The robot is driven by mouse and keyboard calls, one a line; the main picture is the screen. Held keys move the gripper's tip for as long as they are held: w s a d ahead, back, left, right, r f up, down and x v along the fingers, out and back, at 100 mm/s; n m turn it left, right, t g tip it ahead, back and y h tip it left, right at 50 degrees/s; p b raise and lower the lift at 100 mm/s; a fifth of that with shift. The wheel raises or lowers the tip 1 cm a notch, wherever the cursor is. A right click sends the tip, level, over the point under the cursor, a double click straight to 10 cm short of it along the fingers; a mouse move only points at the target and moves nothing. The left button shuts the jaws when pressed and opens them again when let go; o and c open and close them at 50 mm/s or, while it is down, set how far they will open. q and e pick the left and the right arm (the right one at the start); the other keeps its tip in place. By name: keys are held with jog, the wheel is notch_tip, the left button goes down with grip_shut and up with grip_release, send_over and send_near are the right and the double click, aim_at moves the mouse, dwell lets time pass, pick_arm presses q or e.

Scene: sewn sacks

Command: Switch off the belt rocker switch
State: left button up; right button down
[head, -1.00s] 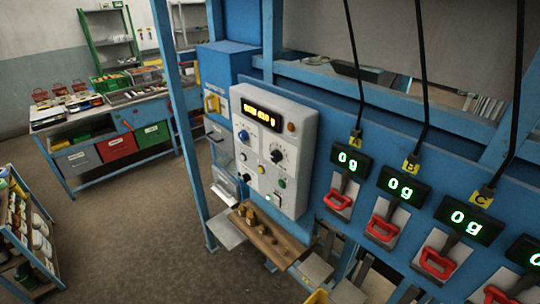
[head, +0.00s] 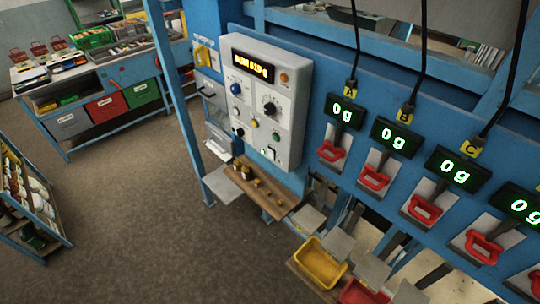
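The grey control panel (head: 268,100) is on the blue frame, left of centre in the head view. It has an amber display (head: 252,65), an orange lamp (head: 284,78), a blue knob (head: 236,89), a black dial knob (head: 269,107), a yellow button (head: 254,123) and a green button (head: 276,137). A small dark control (head: 238,131) sits at its lower left and a pale lit one (head: 270,152) at its lower edge. I cannot tell which control is the belt rocker switch or read its position. Neither of my grippers is in view.
A wooden shelf with small brass weights (head: 246,175) juts out below the panel. Scale displays (head: 394,137) with red handles (head: 373,178) line the right. A yellow tray (head: 320,262) and red tray (head: 362,292) are below. Grey floor (head: 135,200) is open at left.

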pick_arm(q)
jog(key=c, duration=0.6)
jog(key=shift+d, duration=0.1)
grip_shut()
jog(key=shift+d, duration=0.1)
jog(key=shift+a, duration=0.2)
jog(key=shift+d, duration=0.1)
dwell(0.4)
